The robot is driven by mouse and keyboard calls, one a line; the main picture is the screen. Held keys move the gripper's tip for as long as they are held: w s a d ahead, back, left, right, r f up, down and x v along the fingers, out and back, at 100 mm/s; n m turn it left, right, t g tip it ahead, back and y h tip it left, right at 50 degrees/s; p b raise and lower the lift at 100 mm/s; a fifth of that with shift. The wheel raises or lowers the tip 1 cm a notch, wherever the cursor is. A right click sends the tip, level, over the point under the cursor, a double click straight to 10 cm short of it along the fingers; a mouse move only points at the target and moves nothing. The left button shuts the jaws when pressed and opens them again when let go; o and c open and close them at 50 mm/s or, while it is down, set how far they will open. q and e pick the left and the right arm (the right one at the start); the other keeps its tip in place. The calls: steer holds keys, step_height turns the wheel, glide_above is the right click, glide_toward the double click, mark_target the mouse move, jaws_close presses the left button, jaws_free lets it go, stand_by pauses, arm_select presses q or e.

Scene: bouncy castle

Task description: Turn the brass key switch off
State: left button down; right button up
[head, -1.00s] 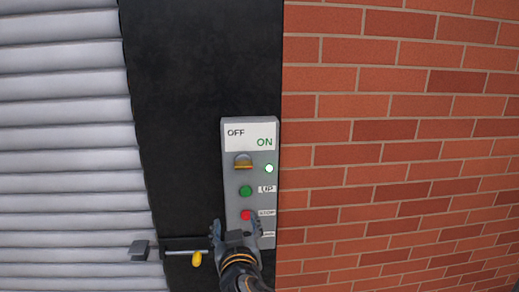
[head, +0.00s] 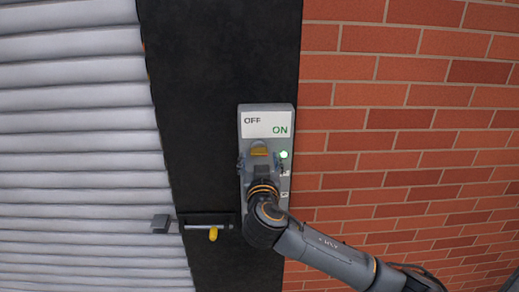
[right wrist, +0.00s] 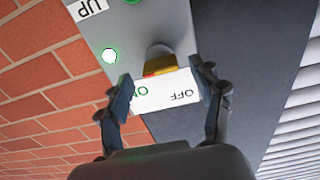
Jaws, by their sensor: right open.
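The brass key switch (head: 259,149) sits on a grey control box (head: 245,112) below a label reading OFF and ON. A lit indicator light (head: 284,155) is beside it, near the ON word. My right gripper (head: 262,166) is in front of the box just below the switch and hides part of it. In the right wrist view the gripper (right wrist: 166,85) is open, with the brass switch (right wrist: 159,62) ahead between its fingers, seen upside down. The fingers look apart from the switch. My left gripper is not in view.
A bolt with a yellow tag (head: 213,234) is lower left. A grey shutter (head: 75,150) stands left, a brick wall (head: 410,130) right.

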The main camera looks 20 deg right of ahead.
steer(key=shift+x, duration=0.85)
